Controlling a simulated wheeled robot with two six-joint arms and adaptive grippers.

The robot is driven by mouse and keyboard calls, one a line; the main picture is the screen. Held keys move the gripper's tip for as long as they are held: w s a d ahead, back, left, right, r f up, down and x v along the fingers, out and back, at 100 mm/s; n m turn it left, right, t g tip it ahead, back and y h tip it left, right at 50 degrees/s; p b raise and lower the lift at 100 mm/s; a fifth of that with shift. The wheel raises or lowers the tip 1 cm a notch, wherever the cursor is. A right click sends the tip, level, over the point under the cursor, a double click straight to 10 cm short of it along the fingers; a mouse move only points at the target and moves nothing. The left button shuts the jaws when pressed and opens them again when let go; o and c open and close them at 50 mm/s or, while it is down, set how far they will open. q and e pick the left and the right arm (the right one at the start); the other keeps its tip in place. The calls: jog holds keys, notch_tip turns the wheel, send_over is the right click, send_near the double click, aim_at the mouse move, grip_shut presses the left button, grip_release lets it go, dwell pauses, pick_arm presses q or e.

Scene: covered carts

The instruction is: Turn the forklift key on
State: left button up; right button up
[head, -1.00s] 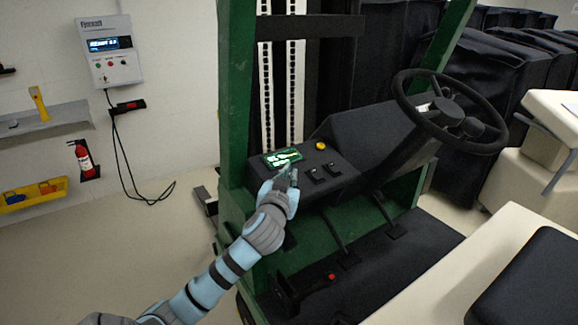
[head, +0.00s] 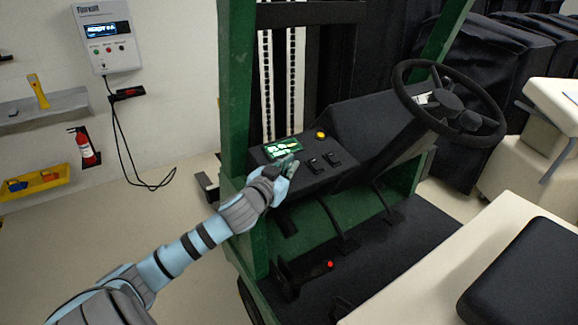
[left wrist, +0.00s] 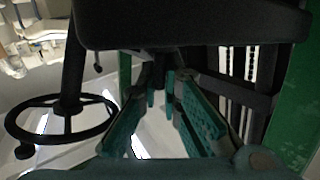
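The green-and-black forklift (head: 232,90) has a black dashboard panel (head: 318,183) with a lit green display (head: 283,148), a yellow button (head: 320,135) and two dark switches. My left gripper (head: 288,167) is over the panel's near left edge, just below the display. I cannot make out the key; the gripper covers part of the panel. My right gripper is not in view.
A steering wheel (head: 449,101) stands right of the panel; it also shows in the left wrist view (left wrist: 62,120). The green mast post rises close beside my left wrist. A red-tipped lever (head: 330,264) is low on the floor. A black seat (head: 530,285) is at lower right.

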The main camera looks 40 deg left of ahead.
pick_arm(q)
jog(key=o, duration=0.4)
jog(key=v, duration=0.7)
jog(key=shift+s, duration=0.25)
jog(key=shift+w, duration=0.1)
